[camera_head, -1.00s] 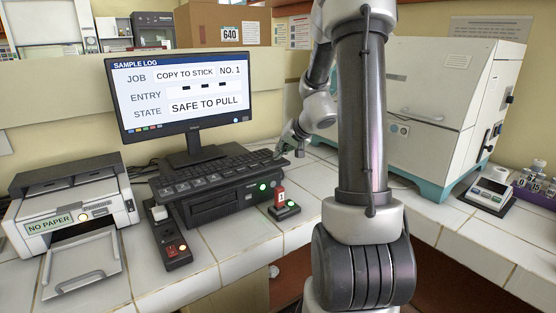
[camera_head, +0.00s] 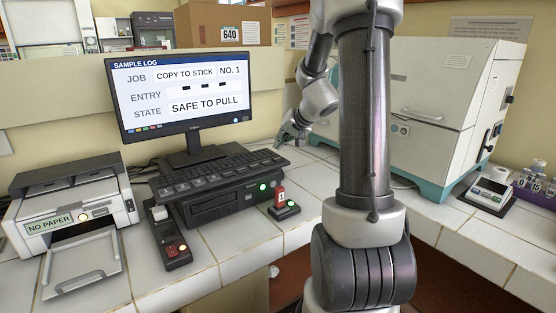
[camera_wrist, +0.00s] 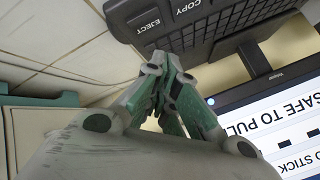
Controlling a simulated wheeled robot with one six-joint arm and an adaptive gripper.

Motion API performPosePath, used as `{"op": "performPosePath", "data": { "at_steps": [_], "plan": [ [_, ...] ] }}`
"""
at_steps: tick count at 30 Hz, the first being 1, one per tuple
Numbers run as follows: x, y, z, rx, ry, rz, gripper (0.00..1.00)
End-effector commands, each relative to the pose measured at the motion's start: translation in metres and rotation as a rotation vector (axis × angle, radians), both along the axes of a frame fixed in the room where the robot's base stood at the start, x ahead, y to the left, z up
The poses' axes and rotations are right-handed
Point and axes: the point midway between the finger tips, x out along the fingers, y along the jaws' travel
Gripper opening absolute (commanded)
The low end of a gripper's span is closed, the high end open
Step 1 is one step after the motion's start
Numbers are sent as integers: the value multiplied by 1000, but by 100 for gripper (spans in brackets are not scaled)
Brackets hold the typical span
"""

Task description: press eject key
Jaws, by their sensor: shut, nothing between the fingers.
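The eject key (camera_wrist: 148,25), a dark key lettered EJECT, shows in the wrist view at the left end of its row, beside the COPY key (camera_wrist: 187,7). It sits on the black keyboard (camera_head: 215,171) in front of the monitor. My gripper (camera_head: 281,143) is shut and empty, just past the keyboard's right end in the head view. In the wrist view its closed fingers (camera_wrist: 168,72) end close to the keyboard's edge, apart from the EJECT lettering. I cannot tell the height gap. The monitor (camera_head: 185,85) reads COPY TO STICK, NO. 1, SAFE TO PULL.
A printer (camera_head: 75,210) stands left, a white incubator (camera_head: 435,110) right. Bare tiles (camera_head: 235,240) lie in front.

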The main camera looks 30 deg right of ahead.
Motion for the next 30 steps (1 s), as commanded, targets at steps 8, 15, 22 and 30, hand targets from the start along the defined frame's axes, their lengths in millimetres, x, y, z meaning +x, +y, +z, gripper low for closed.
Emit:
{"op": "performPosePath", "data": {
  "at_steps": [8,15,22,30],
  "plan": [
    [1,0,26,-2,-2,1,0],
    [0,0,31,0,0,0,0],
    [0,0,31,0,0,0,0],
    [0,0,31,0,0,0,0]
  ]
}}
